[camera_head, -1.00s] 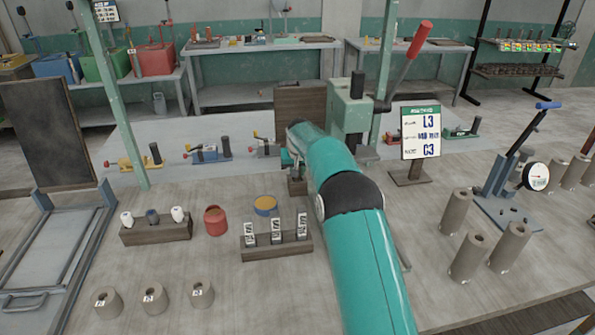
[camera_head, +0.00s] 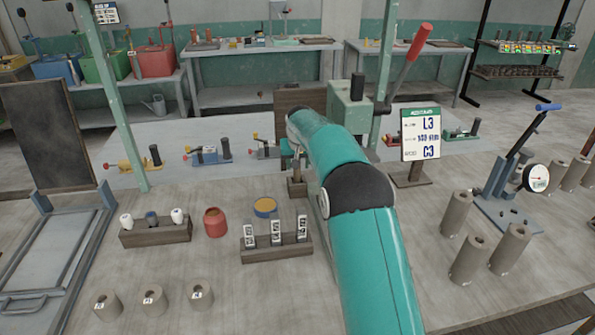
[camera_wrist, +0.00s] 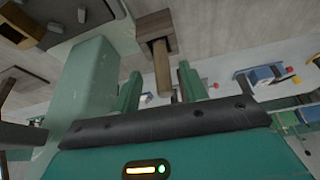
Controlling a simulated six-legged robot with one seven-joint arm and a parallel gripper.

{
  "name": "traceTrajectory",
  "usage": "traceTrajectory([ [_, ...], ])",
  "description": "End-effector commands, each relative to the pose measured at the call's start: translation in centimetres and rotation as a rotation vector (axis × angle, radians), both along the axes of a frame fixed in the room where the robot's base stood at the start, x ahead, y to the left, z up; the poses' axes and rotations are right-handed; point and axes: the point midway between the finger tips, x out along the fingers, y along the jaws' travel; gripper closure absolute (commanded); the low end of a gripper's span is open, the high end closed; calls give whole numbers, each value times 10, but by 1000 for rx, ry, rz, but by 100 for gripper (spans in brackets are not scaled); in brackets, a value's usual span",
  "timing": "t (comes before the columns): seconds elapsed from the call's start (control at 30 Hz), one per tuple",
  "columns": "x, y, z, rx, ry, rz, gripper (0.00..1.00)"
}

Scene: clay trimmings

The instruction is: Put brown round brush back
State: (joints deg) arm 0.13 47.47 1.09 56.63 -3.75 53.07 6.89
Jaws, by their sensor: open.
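A small dark wooden block (camera_head: 297,188) stands on the table just left of my arm, with a brown upright piece (camera_head: 296,170) rising from it. In the wrist view the block (camera_wrist: 152,26) shows at the top, with a brown round handle (camera_wrist: 162,68) sticking out of it towards me. This looks like the brown round brush; no bristles show. My gripper (camera_wrist: 160,74) is open, one teal finger on each side of the handle, with visible gaps. In the head view my arm hides most of the gripper.
A green press (camera_head: 350,105) with a red-tipped lever stands close behind my arm. A sign (camera_head: 420,135) is to its right. A wooden rack (camera_head: 277,248), a red pot (camera_head: 215,222) and a yellow-topped tin (camera_head: 265,207) stand left. Grey cylinders (camera_head: 468,258) stand right.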

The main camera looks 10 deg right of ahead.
Motion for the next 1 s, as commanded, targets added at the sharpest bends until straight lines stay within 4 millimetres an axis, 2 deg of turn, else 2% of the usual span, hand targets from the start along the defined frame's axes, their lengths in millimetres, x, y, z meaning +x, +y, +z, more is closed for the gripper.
traceTrajectory([
  [0.1, -10, 1, 26, 0, -3, 0, 57],
  [0.23, -19, 2, 45, 0, -1, 0, 57],
  [0.53, -26, 2, 60, 0, 0, 0, 57],
  [0.63, -35, 2, 71, 0, -4, 2, 57],
  [0.77, -65, 2, 101, -1, -13, 9, 57],
  [1.0, -152, 2, 155, -3, -30, 27, 57],
])
